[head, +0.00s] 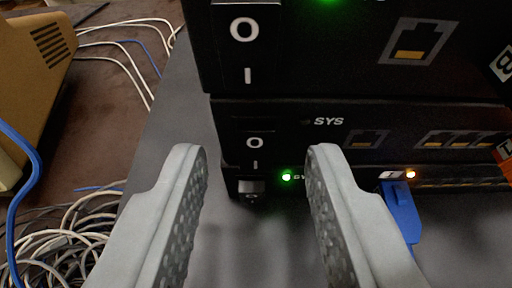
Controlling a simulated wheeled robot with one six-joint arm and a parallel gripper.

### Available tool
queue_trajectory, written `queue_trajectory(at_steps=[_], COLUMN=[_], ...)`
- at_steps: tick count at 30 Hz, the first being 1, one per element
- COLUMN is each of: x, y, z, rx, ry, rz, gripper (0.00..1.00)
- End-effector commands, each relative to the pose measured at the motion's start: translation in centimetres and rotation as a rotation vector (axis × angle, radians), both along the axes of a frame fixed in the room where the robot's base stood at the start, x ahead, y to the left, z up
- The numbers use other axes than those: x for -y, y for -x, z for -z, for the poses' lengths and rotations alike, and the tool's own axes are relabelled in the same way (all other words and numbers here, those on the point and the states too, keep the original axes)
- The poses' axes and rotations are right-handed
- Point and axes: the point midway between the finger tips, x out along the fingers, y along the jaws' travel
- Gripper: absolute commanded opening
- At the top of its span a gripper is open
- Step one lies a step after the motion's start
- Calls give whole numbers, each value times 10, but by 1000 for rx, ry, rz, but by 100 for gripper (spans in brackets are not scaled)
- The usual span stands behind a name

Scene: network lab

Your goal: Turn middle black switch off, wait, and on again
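Three black devices are stacked on a grey surface. The middle black switch (290,130) bears the label SYS and has a rocker marked O above I (255,150) at its left end. A small indicator beside its label looks dark. My gripper (256,152) is open in front of the stack, with one grey finger on each side of that rocker. Nothing is between the fingertips. I cannot tell how far they are from the panel or which way the rocker is tilted.
The top device (345,60) has a larger O/I rocker (245,45) and a green light. The bottom device (270,181) has a small rocker, green and orange lights and a blue plug (401,208). Cables (60,245) and a beige box (30,80) lie left.

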Motion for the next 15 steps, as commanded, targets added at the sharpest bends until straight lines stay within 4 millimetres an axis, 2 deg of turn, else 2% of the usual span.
queue_trajectory(at_steps=[9,14,15], x=[0,0,0], y=[-2,-2,-2], z=[1,1,1], rx=[0,0,0], ry=[0,0,0], rz=[0,0,0], gripper=[35,3,0])
